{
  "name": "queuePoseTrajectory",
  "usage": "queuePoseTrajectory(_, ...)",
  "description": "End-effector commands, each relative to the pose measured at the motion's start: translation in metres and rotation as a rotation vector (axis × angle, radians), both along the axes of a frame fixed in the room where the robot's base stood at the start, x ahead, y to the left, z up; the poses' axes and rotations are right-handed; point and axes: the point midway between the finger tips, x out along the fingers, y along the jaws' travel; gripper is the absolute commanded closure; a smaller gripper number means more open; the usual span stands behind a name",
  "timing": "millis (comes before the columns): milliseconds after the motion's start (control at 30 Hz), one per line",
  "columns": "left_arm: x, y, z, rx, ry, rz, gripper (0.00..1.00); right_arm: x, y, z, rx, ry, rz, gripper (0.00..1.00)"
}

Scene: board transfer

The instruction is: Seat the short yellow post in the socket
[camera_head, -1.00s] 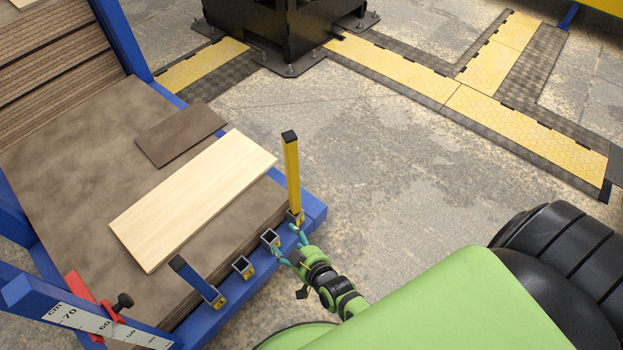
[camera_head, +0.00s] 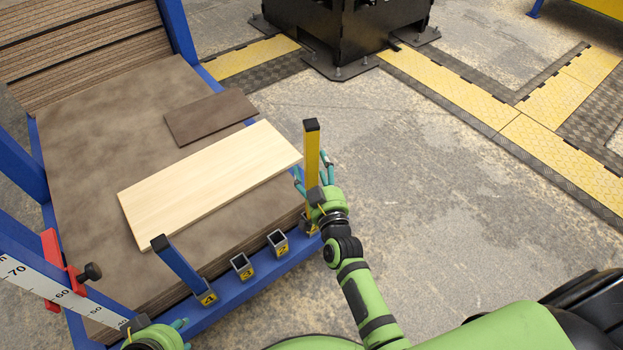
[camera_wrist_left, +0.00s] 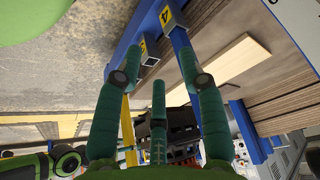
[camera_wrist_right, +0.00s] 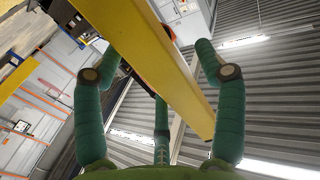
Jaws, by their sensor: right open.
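The yellow post (camera_head: 312,150), with a black cap, stands upright at the rightmost socket (camera_head: 313,229) on the blue rail. How deep it sits is hard to tell. In the right wrist view the post (camera_wrist_right: 165,55) crosses between the spread fingers. My left gripper (camera_head: 178,325) is at the bottom left, low beside the frame. The left wrist view shows it (camera_wrist_left: 160,66) open and empty, with the post (camera_wrist_left: 128,132) beyond its fingers.
Two empty sockets (camera_head: 243,267) (camera_head: 278,243) lie along the rail, and a blue post (camera_head: 178,264) leans in the leftmost one. A pale board (camera_head: 210,180) and a dark board (camera_head: 210,117) lie on the brown stack. Bare floor (camera_head: 430,180) is at the right.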

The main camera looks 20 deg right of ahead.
Motion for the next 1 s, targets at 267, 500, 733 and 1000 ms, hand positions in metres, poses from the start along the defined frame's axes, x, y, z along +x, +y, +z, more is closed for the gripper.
queuePoseTrajectory(267,0.018,-0.006,0.007,-0.015,-0.093,-0.012,0.60,0.010,0.000,0.000,0.001,0.000,0.001,0.29)
queuePoseTrajectory(500,0.018,-0.006,0.007,-0.015,-0.092,-0.011,0.60,0.010,0.000,0.001,0.001,0.000,0.001,0.65)
queuePoseTrajectory(733,0.018,-0.006,0.007,-0.014,-0.092,-0.012,0.60,0.010,0.000,0.002,0.001,-0.004,0.000,1.00)
queuePoseTrajectory(1000,0.016,-0.005,0.005,-0.012,-0.076,-0.009,0.60,0.010,0.000,0.004,0.001,-0.004,0.000,1.00)
